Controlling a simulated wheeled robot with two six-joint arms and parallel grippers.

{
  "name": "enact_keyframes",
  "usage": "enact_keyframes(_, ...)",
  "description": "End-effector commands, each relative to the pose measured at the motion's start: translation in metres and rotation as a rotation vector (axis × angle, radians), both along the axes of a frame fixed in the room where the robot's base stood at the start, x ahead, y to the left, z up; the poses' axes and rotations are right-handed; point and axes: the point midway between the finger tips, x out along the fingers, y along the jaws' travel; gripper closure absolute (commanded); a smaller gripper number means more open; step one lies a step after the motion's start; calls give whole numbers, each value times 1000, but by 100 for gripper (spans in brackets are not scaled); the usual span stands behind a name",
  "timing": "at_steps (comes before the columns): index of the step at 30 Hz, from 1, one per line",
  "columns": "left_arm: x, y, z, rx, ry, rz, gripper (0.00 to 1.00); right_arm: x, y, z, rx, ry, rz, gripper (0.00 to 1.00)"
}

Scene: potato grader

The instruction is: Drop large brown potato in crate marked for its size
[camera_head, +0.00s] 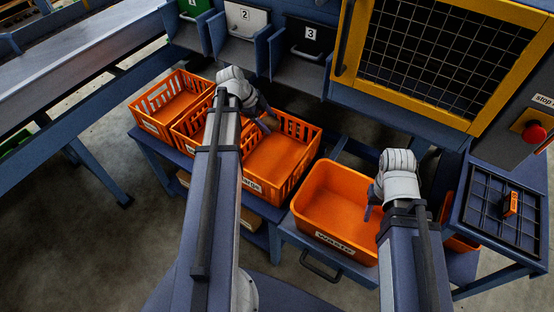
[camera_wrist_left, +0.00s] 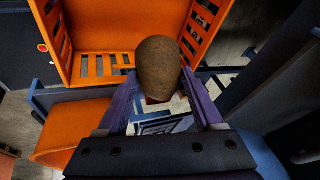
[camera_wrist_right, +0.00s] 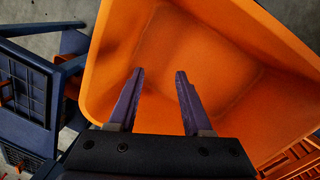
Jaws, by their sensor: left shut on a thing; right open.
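The large brown potato (camera_wrist_left: 158,68) is held between the fingers of my left gripper (camera_wrist_left: 160,98) in the left wrist view. In the head view I cannot make the potato out behind the hand. My left gripper (camera_head: 267,118) is over the back left part of the rightmost slatted orange crate (camera_head: 285,154), whose partly hidden label seems to end in "arge". That crate's slatted wall (camera_wrist_left: 112,65) shows just beyond the potato in the left wrist view. My right gripper (camera_head: 371,203) is open and empty over the orange waste bin (camera_head: 330,200); its parted fingers (camera_wrist_right: 157,82) show in the right wrist view.
Two more slatted crates, the left one (camera_head: 150,122) and the middle one (camera_head: 180,128), stand left on the bench. Numbered chutes (camera_head: 245,20) and a yellow-framed mesh guard (camera_head: 345,45) stand behind. A red stop button (camera_head: 534,132) and black grid tray (camera_head: 485,215) are at right.

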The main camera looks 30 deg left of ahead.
Motion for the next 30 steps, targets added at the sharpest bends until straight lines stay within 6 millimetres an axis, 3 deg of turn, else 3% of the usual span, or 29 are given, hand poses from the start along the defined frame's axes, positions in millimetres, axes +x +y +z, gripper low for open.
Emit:
enact_keyframes(1,0,0,-12,0,0,0,97,0,0,-12,0,0,0,50)
enact_keyframes(9,0,0,-39,0,0,0,97,0,0,-39,0,0,0,50)
enact_keyframes(19,0,0,-39,0,0,1,97,0,0,-39,0,0,0,50)
enact_keyframes(20,0,0,-39,0,0,1,30,0,0,-39,0,0,0,50)
enact_keyframes(27,0,0,-39,0,0,1,3,0,0,-39,0,0,0,50)
enact_keyframes(30,0,0,-39,0,0,1,0,0,0,-39,0,0,0,50)
